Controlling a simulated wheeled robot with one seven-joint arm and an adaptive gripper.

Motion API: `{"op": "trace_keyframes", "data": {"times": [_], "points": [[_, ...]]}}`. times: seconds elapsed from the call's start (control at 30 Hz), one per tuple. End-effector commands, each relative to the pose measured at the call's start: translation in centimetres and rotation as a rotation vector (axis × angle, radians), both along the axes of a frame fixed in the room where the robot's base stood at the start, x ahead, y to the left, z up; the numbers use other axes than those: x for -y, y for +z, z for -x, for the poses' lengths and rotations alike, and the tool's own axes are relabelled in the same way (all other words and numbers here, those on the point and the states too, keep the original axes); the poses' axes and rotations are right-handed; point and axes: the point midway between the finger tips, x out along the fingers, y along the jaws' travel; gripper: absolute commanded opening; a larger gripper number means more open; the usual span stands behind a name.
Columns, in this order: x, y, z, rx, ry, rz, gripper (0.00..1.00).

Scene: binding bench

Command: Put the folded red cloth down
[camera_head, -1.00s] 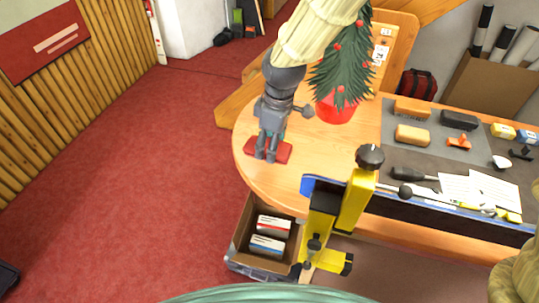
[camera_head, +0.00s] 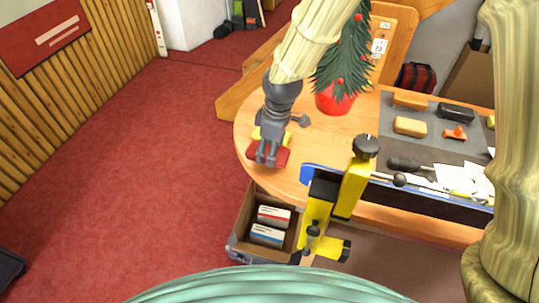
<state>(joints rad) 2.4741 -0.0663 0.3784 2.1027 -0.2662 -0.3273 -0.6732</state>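The folded red cloth (camera_head: 282,157) is at the rounded left end of the wooden table, close to its edge. My gripper (camera_head: 267,161) points down over it, with its grey fingers close together on the cloth. The fingers hide the middle of the cloth, and red shows on both sides of them. The gripper looks shut on the cloth. Whether the cloth's underside touches the table cannot be told from this angle. A yellow thing (camera_head: 287,138) shows just behind the cloth, partly hidden by my gripper.
The wooden table (camera_head: 222,108) carries a small tree in a red pot (camera_head: 334,101) behind my gripper. A grey mat (camera_head: 390,140) with blocks and tools lies to the right. A yellow-and-black clamp-like tool (camera_head: 350,190) stands in front. An open box (camera_head: 241,228) sits below the table edge.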

Motion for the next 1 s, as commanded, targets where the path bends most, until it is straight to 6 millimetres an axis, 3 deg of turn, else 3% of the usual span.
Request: {"op": "trace_keyframes", "data": {"times": [0.53,0.87,0.9,1.0], "points": [[-0.1,-3.6,0.1,-0.001,0.001,0.001,0.41],[0.0,-4.1,0.1,0.000,0.001,0.000,0.41],[0.0,-4.0,0.0,0.000,0.001,0.000,0.66],[0.0,-4.0,0.0,0.000,0.001,0.000,0.82]]}}
